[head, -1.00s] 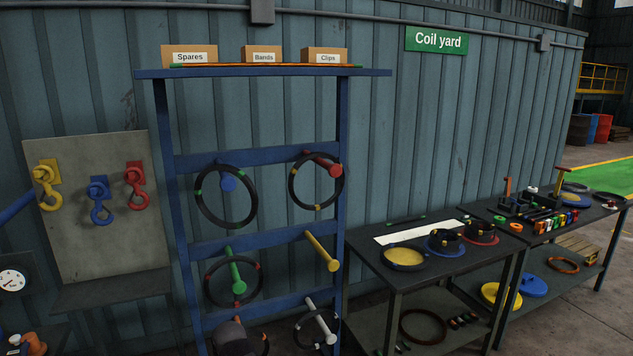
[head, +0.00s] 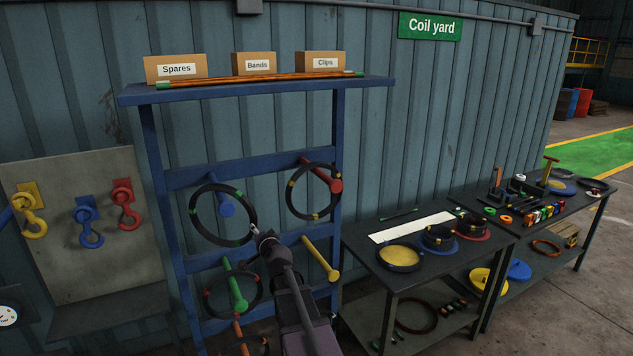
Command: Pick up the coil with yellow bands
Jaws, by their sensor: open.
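The coil with yellow bands (head: 289,197) is a black ring hanging on the red peg (head: 334,184), upper right on the blue rack. My gripper (head: 259,233) is in front of the rack, below and left of this coil and apart from it in the picture. The gripper looks small and is seen from behind; it is open with nothing visible in it. It overlaps the lower right rim of the coil with green bands (head: 193,217), which hangs on the blue peg (head: 227,207). I cannot tell whether they touch.
The yellow peg (head: 322,262) is bare. A coil with red bands (head: 207,307) hangs on the green peg (head: 237,293). My arm hides the rack's lower right. A dark table (head: 455,273) with discs and coils stands right. Hooks hang on a board (head: 75,250) left.

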